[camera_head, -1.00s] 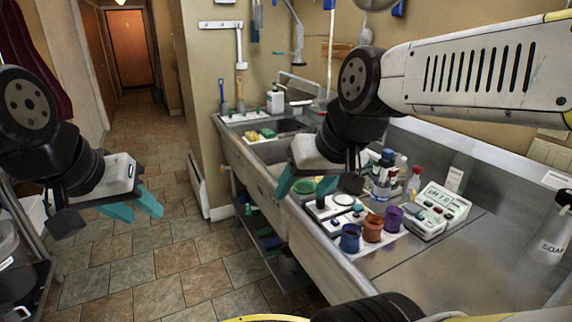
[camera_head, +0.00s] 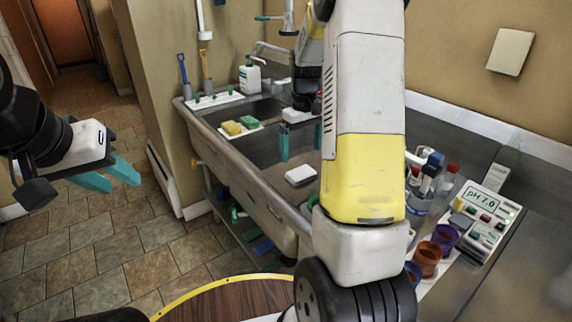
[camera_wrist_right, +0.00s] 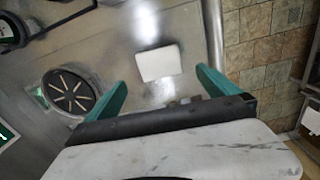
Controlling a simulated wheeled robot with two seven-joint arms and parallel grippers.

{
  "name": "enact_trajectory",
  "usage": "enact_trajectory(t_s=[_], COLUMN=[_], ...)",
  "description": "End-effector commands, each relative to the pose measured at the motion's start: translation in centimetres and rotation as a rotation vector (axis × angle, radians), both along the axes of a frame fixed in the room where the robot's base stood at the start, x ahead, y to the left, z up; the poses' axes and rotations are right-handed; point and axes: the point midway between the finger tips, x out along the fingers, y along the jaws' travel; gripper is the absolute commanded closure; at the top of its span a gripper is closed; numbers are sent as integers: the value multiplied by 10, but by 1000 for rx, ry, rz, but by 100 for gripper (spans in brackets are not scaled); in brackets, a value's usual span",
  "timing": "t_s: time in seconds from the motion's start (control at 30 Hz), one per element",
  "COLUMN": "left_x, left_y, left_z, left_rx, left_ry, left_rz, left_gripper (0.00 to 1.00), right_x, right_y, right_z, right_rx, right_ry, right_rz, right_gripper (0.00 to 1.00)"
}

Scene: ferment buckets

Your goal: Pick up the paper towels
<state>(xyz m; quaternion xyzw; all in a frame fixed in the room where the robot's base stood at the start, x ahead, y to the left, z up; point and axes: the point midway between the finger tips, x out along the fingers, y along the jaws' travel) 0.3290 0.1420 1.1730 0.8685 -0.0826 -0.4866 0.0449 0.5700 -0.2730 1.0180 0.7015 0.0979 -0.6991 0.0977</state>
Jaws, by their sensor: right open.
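A small white flat stack, which looks like the paper towels (camera_head: 301,175), lies on the steel sink unit near its front edge. It also shows as a white square in the right wrist view (camera_wrist_right: 159,62), beyond and between my fingers. My right gripper (camera_head: 301,141) is open, with teal fingers pointing down. It appears above the sink, apart from the stack, and nothing is between its fingers (camera_wrist_right: 163,88). My left gripper (camera_head: 108,176) hangs over the tiled floor at the left, open and empty. My right arm hides part of the sink.
A round drain (camera_wrist_right: 70,92) lies left of the stack in the wrist view. Sponges (camera_head: 240,126), a soap bottle (camera_head: 250,76) and brushes stand farther back. Bottles, coloured cups (camera_head: 427,258) and a pH meter (camera_head: 482,218) crowd the right. The floor at left is free.

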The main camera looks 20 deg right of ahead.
Motion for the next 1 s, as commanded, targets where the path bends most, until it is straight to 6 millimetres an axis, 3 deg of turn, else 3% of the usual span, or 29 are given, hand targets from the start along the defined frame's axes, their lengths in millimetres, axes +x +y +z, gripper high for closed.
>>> enact_trajectory(t_s=[0.53, 0.87, 1.0], left_x=[0, 0, 0], left_y=[0, 0, 0], left_z=[0, 0, 0], left_rx=[0, 0, 0], left_ry=[0, 0, 0], left_rz=[0, 0, 0], left_gripper=[64, 64, 64], right_x=[-1, -1, -1], right_y=[-1, -1, -1], right_z=[-70, -79, -79], right_rx=[-1, -1, -1], right_ry=[7, 3, 4], right_rz=[2, 1, 2], right_gripper=[0, 0, 26])
